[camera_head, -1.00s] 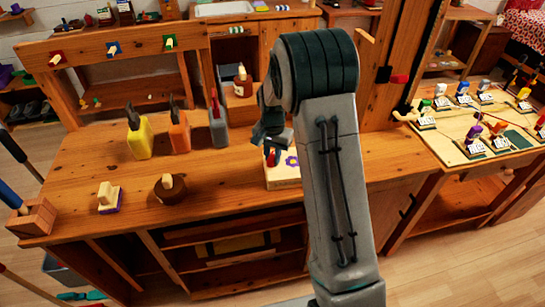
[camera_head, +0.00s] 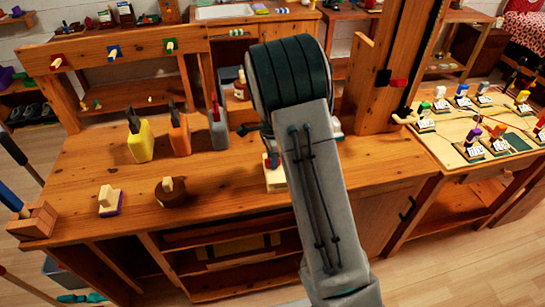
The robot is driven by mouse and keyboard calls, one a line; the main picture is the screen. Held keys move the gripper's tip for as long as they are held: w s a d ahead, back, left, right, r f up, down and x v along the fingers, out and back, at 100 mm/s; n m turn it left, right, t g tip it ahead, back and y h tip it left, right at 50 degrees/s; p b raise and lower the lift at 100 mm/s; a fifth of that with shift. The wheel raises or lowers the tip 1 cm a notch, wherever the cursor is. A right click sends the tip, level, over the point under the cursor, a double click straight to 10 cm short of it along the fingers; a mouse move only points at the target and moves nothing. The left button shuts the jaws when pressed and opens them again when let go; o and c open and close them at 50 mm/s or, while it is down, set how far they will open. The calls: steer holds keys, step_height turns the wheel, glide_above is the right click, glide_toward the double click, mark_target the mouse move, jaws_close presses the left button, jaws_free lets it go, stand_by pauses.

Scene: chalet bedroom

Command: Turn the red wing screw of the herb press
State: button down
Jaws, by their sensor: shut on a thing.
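The herb press (camera_head: 275,180) is a pale wooden block on the workbench (camera_head: 235,195), just right of the bench's middle. My arm hides most of it; only its left part shows. My gripper (camera_head: 271,160) is directly above the press, mostly behind my arm. It is shut on the red wing screw at the top of the press. The fingertips and most of the screw are hidden, so the screw's angle cannot be told.
Left of the press stand a grey bottle (camera_head: 218,130), an orange one (camera_head: 180,136) and a yellow one (camera_head: 140,142). A round brown wooden piece (camera_head: 170,194) and a small block (camera_head: 110,202) lie at front left. A tall wooden post (camera_head: 385,70) rises at right.

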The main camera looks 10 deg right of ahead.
steer(key=shift+m, duration=0.5)
steer(key=c, duration=1.3)
jaws_free()
steer(key=shift+r, duration=0.1)
step_height(320, 180, up, 14)
steer(key=shift+f, duration=0.15)
